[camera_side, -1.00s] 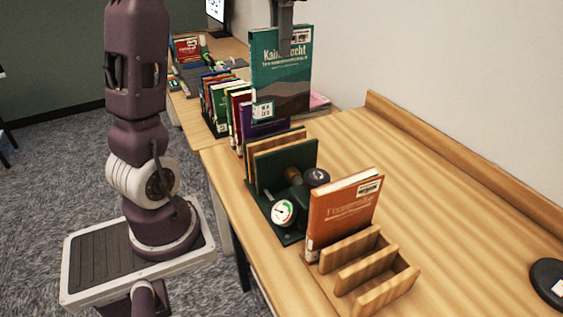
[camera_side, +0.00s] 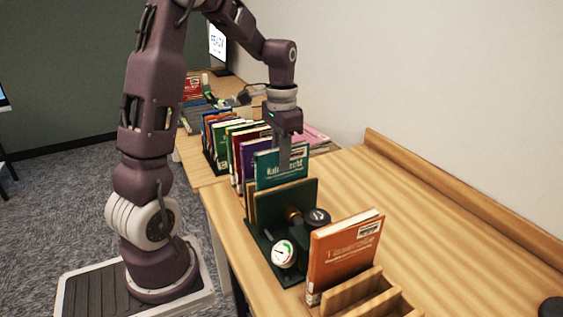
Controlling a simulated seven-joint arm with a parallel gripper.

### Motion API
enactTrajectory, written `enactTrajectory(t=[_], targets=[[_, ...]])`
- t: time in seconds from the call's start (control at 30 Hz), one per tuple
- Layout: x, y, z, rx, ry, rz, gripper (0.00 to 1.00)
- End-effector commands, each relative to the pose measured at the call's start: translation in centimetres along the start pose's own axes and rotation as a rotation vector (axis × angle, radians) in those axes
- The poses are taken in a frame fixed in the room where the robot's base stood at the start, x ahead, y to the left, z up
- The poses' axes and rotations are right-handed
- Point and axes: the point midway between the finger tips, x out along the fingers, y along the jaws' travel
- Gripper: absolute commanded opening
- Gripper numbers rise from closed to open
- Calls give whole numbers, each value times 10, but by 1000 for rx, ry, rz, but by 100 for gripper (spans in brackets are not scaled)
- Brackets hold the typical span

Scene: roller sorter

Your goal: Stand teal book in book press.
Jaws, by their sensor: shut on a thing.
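The teal book (camera_side: 270,172) stands upright behind the dark green front plate of the book press (camera_side: 296,206). Its lower part is hidden by the plate, so I cannot tell whether it rests on the press base. My gripper (camera_side: 292,160) is shut on the teal book's upper edge from above. The press has a round white gauge (camera_side: 284,254) and a dark knob (camera_side: 316,219) in front of the plate.
An orange book (camera_side: 344,258) stands in a wooden slotted rack (camera_side: 372,297) in front of the press. A row of several books (camera_side: 232,143) stands behind. The table's right side (camera_side: 440,235) is clear, with a raised wooden edge (camera_side: 455,187) along the wall.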

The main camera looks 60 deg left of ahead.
Motion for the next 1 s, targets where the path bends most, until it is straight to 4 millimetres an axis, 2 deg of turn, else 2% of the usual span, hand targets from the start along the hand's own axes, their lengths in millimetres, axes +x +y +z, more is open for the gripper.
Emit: enactTrajectory(t=[0.1,0.43,0.47,0.57,0.87,1.0], targets=[[13,0,0,-1,0,0,0],[16,0,0,-1,1,-1,0],[17,0,0,-1,1,-1,21],[16,0,0,-1,1,-1,39],[15,0,0,-1,2,-1,39],[-6,-1,-1,0,6,-4,39]])
